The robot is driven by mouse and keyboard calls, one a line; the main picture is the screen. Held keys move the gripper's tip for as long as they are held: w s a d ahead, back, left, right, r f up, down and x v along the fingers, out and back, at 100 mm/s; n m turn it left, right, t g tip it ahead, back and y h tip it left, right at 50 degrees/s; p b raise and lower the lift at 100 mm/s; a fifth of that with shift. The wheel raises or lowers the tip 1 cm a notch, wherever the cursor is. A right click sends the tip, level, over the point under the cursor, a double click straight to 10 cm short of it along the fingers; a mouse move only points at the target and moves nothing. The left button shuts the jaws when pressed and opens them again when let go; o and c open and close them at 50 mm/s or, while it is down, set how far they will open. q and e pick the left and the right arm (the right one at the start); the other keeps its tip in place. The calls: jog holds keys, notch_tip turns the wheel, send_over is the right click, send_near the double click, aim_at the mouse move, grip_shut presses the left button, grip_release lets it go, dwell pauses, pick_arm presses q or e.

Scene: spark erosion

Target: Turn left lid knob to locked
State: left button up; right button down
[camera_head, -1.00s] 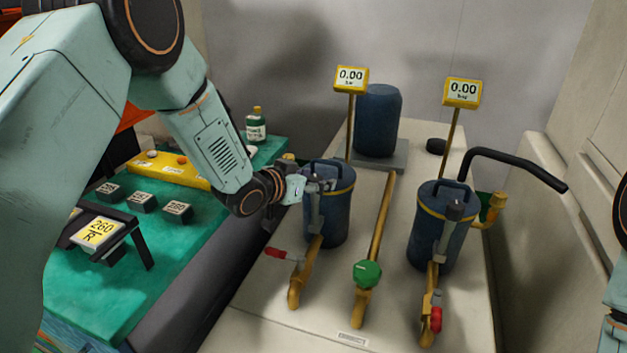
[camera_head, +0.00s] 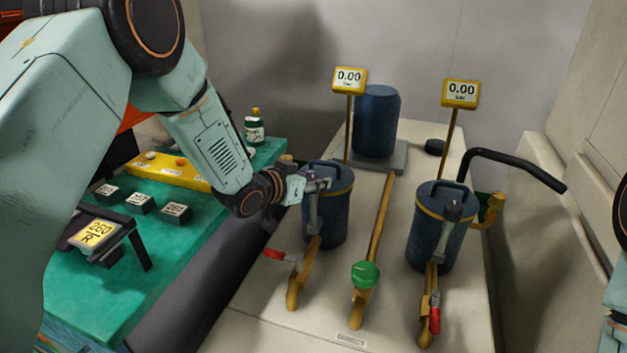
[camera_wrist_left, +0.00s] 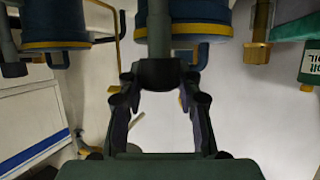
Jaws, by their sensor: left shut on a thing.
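The left canister (camera_head: 335,228) is a blue filter pot with a yellow band and a lid with a dark handle, upright on the pale bench. A grey lid knob (camera_head: 313,212) stands at its front. My left gripper (camera_head: 322,184) is at the top of this knob, close against the canister's front. In the left wrist view, its fingers (camera_wrist_left: 160,84) are on either side of the knob's dark end (camera_wrist_left: 160,73), shut on it. The fingers partly hide the knob in the head view. My right gripper is out of view.
A similar right canister (camera_head: 436,239) stands to the right. Between them is a pipe with a green valve handle (camera_head: 366,274). A red-handled valve (camera_head: 275,254) sits below the left canister. Two gauges (camera_head: 349,78) read 0.00. A green table (camera_head: 160,270) is at left.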

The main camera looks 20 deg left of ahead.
pick_arm(q)
jog(key=shift+r+m+g+h+p, duration=0.15)
jog(key=shift+m+g+h+p, duration=0.85)
jog(key=shift+m+h+p, duration=0.75)
jog(key=shift+m+g+h+p, duration=0.45)
jog(key=shift+m+g+h, duration=0.25)
jog(key=shift+m+h, duration=0.05)
jog(key=o, duration=1.2)
jog(key=shift+c, duration=0.2)
jog(key=shift+a, duration=0.1)
jog(key=v, duration=1.2)
